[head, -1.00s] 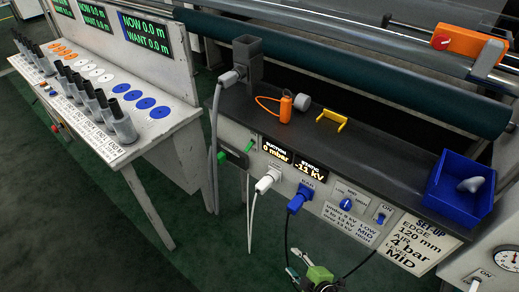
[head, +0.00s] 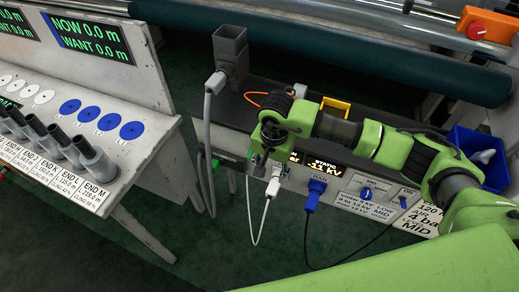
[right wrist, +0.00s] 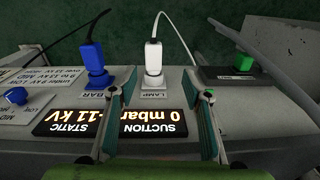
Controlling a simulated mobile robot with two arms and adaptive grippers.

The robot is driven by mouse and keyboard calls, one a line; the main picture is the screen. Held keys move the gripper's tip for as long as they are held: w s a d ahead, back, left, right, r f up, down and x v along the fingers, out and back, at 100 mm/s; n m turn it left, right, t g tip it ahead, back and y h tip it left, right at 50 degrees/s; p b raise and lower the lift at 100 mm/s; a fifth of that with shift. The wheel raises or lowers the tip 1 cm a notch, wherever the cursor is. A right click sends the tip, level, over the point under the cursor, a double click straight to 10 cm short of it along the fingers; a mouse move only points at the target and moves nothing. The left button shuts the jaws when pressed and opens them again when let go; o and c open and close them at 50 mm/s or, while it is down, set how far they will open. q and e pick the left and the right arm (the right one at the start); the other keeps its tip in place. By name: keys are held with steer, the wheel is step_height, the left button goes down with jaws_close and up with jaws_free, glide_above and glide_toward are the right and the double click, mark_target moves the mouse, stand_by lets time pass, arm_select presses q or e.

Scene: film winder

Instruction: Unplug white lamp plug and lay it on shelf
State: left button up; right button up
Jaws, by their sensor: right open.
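The white lamp plug (head: 272,188) sits in its socket on the front panel, its white cord hanging down. In the right wrist view the white plug (right wrist: 153,62) stands above the LAMP label, ahead of the fingertips and roughly between their lines. My right gripper (head: 266,168) is open and empty at the panel, just above the plug; its two fingers (right wrist: 161,95) are apart and do not touch the plug. The dark shelf (head: 234,112) runs along the top of the panel, partly hidden by my right arm. My left gripper is not in view.
A blue BAR plug (head: 315,190) with a dark cord is beside the lamp plug. A yellow bracket (head: 335,105) and a blue bin (head: 468,142) are on the shelf.

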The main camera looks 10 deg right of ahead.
mark_target(275, 183)
steer(key=shift+w+d+f+n+t+h+p, duration=0.15)
steer(key=shift+w+d+f+h+p, duration=0.1)
steer(key=shift+d+f, duration=0.35)
steer(key=shift+w+d+f+n+t+h+p, duration=0.15)
steer(key=shift+w+d+f, duration=0.1)
steer(key=shift+d+f, duration=0.3)
steer(key=f, duration=0.6)
steer(key=w+f, duration=0.1)
steer(key=f, duration=0.2)
steer(key=shift+d+p, duration=0.1)
steer(key=shift+p, duration=0.3)
steer(key=shift+w+f, duration=0.15)
steer(key=shift+f, duration=0.45)
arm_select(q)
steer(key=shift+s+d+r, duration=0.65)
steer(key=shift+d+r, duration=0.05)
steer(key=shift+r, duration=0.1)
arm_select(e)
steer(key=shift+c, duration=1)
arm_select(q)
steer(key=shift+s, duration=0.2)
arm_select(e)
jaws_close()
